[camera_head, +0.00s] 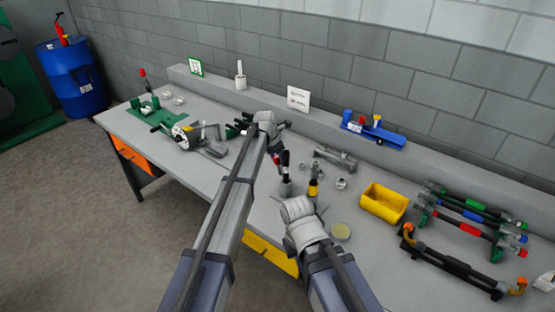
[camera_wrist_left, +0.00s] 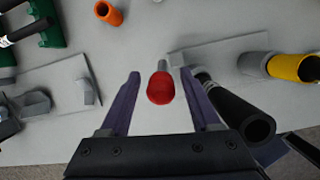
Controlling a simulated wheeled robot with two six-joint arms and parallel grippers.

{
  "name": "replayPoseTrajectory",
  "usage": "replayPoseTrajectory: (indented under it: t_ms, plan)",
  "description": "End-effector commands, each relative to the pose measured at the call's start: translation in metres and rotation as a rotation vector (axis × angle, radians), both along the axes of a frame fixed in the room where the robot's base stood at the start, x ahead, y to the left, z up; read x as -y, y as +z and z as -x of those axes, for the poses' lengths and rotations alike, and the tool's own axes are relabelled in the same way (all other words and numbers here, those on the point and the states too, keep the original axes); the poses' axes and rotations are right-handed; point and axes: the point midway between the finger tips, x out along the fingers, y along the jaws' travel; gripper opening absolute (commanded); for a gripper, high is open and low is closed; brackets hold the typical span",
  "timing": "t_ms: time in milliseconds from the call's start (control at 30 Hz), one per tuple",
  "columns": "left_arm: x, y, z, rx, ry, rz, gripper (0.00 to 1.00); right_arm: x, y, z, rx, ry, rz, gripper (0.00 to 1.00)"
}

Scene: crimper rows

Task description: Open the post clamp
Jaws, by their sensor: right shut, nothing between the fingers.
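In the left wrist view a red knob (camera_wrist_left: 160,88) on a short grey stem stands between the fingers of my left gripper (camera_wrist_left: 160,85). The fingers are open, with a visible gap on both sides of the knob. A grey plate (camera_wrist_left: 215,57) lies behind it. In the head view my left gripper (camera_head: 276,146) is over the middle of the bench, beside a red and black upright part (camera_head: 284,160). I cannot tell for sure which part is the post clamp. My right gripper (camera_head: 297,208) is shut and empty nearer the bench's front; its fingertips are mostly hidden.
A black tube (camera_wrist_left: 240,122) is close to my left gripper's right finger. A yellow and black post (camera_head: 313,187) stands near my right gripper. A yellow bin (camera_head: 384,203) and racked coloured tools (camera_head: 470,215) are to the right. A green fixture (camera_head: 155,115) is at left.

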Motion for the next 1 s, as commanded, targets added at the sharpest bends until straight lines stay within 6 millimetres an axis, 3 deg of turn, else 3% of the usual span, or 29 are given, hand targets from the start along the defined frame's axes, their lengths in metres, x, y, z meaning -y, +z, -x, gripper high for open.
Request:
replayPoseTrajectory:
  t_ms: [467,1000]
  plan:
    - [-0.001,0.008,0.003,-0.001,0.001,0.001,0.69,0.000,0.008,0.000,0.000,0.000,0.000,0.00]
    - [-0.013,0.069,0.020,-0.001,0.000,0.001,0.69,0.000,0.069,0.000,0.000,0.001,0.000,0.00]
